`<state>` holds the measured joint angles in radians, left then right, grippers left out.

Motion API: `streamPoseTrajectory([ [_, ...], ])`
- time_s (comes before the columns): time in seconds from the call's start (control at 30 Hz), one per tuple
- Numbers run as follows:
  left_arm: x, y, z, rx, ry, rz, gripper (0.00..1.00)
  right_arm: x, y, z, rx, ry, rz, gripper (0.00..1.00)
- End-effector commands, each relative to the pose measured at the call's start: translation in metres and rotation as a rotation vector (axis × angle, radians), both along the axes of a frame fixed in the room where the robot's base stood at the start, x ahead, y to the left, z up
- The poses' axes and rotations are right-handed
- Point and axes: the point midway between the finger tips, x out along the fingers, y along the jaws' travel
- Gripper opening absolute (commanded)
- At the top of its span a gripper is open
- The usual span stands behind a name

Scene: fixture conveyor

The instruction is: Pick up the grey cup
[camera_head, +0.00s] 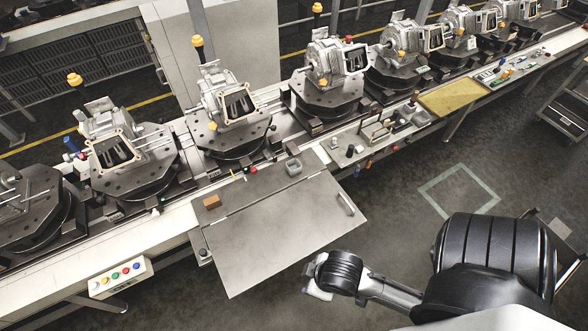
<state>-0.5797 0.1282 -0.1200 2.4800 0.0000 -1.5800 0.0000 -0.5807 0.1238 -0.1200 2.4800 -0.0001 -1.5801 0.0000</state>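A small grey cup (293,167), squarish and open at the top, stands upright at the back edge of the grey metal work plate. My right arm comes in from the lower right. Its far end, where my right gripper (318,283) sits, is over the floor in front of the plate, well apart from the cup. The fingers are too small and covered by the wrist to tell whether they are open or shut. My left gripper is not in view.
The metal plate (278,235) is mostly bare, with a brown block (212,202) at its back left and a handle (345,204) at its right. Behind it, several metal housings stand on round fixtures along the conveyor. A button box (120,277) hangs at the lower left.

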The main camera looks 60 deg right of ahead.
Motion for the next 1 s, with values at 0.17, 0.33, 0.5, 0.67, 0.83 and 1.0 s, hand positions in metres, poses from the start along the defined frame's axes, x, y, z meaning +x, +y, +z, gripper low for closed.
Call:
streamPoseTrajectory([
  [0.17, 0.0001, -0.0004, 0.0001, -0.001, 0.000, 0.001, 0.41, 0.0000, -0.0001, 0.0000, 0.000, 0.000, 0.000, 0.60],
  [0.33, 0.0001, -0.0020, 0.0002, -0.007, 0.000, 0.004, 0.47, 0.0000, 0.0000, 0.0000, 0.000, 0.000, 0.000, 0.60],
  [0.5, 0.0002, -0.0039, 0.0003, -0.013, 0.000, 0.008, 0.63, 0.0001, 0.0002, 0.0000, 0.001, 0.000, -0.001, 0.60],
  [0.67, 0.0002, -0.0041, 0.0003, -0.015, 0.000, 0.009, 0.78, 0.0001, 0.0009, 0.0001, 0.003, -0.001, -0.002, 0.60],
  [0.83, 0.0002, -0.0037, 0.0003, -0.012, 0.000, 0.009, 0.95, 0.0002, 0.0018, 0.0001, 0.007, 0.000, -0.004, 0.60],
  [1.0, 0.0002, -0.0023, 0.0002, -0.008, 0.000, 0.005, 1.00, 0.0002, 0.0021, 0.0002, 0.007, 0.000, -0.005, 0.60],
])
